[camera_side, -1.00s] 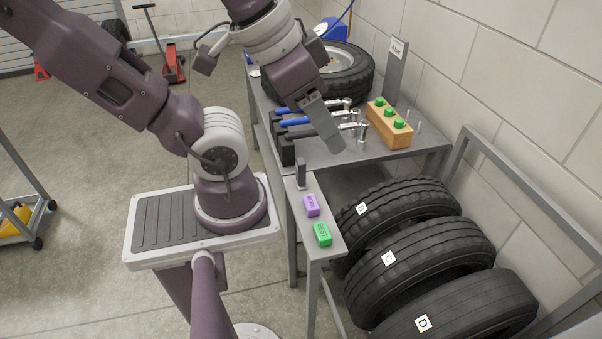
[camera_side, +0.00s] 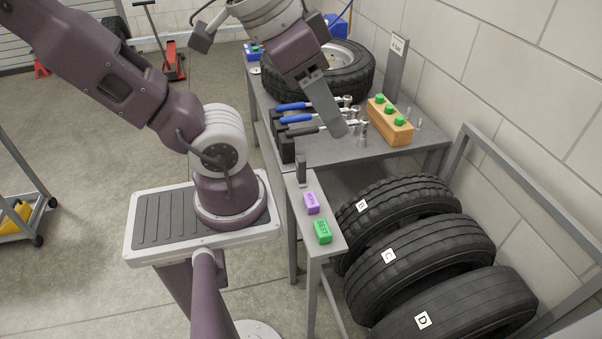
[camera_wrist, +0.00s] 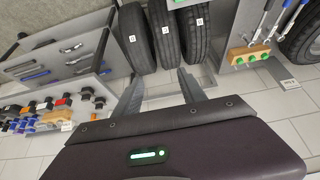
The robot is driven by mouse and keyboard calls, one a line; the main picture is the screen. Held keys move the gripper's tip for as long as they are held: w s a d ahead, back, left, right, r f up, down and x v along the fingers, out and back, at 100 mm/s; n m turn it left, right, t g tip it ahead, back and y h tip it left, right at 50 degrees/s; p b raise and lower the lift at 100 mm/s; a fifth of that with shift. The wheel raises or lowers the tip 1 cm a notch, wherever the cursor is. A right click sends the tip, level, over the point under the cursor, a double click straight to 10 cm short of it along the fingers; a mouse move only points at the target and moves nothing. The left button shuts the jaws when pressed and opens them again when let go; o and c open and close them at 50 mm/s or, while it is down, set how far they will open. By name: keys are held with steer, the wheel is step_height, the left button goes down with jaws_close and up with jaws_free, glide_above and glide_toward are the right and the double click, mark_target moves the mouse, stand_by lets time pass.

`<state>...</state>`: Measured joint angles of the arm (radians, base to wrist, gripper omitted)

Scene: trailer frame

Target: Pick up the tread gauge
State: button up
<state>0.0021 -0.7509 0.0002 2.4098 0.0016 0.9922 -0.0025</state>
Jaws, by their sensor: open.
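My gripper (camera_side: 340,131) hangs above the workbench, in front of the torque wrenches as the side view sees it. In the wrist view my gripper (camera_wrist: 160,88) is open, with its two fingers apart and nothing between them. I cannot pick out the tread gauge for certain. A small dark upright piece (camera_side: 300,171) stands at the far end of the narrow side shelf. A rack with several long hand tools (camera_wrist: 62,60) shows at the left of the wrist view; the tools are too small to identify.
Torque wrenches (camera_side: 310,118) and a wooden block (camera_side: 395,130) with green-topped pieces lie on the bench (camera_side: 350,160). A purple block (camera_side: 312,203) and a green block (camera_side: 322,232) sit on the side shelf. Tires (camera_side: 440,245) stand in a rack beside it. A wheel (camera_side: 350,72) lies behind.

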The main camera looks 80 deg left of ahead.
step_height(320, 180, up, 2)
steer(key=a+r, duration=0.1)
steer(key=m+g+y, duration=0.6)
steer(key=m+y, duration=0.7)
steer(key=m, duration=0.5)
glide_above(303, 168)
steer(key=d, duration=0.2)
step_height(303, 168, down, 43)
steer(key=shift+r, duration=0.2)
steer(key=x, duration=0.7)
steer(key=shift+d+f, duration=0.1)
steer(key=shift+f, duration=0.25)
steer(key=shift+y, duration=0.3)
jaws_close()
